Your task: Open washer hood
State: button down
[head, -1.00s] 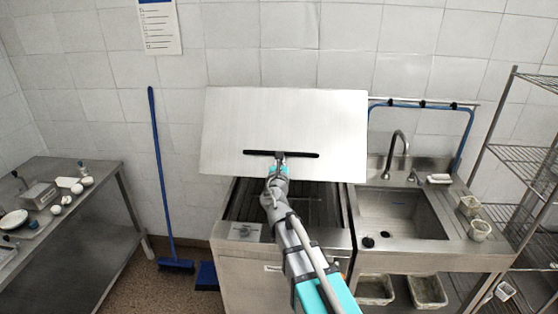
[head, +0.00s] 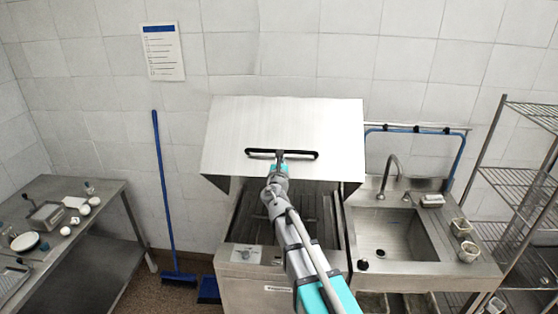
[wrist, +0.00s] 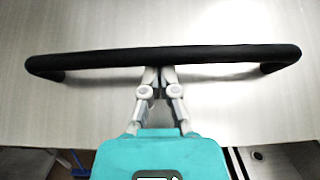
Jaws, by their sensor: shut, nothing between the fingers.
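The washer hood (head: 330,120) is a brushed steel cover, raised and tilted back above the washer (head: 250,290). The washer's dark interior (head: 320,205) shows below it. The black bar handle (head: 300,154) runs across the hood's lower part. My gripper (head: 279,158) is at the middle of the handle. In the wrist view, the handle (wrist: 220,54) crosses the picture and my gripper's fingers (wrist: 158,72) are together, at its lower edge. Nothing shows between them. The fingertips are partly hidden by the handle, and I cannot tell whether they touch it.
A sink (head: 390,230) with a faucet stands right of the washer. A wire shelf (head: 520,180) is at far right. A steel table (head: 105,190) with dishes is at left. A blue broom (head: 162,190) leans on the wall, with a blue dustpan (head: 207,290) nearby.

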jog(key=p, duration=0.8)
send_near(282, 129)
jog(key=w+r, duration=0.1)
jog(key=r, duration=0.2)
jog(key=w+d+r, duration=0.1)
jog(key=r, duration=0.1)
jog(key=shift+w, duration=0.35)
jog(key=shift+s+r, duration=0.1)
jog(key=shift+s, duration=0.1)
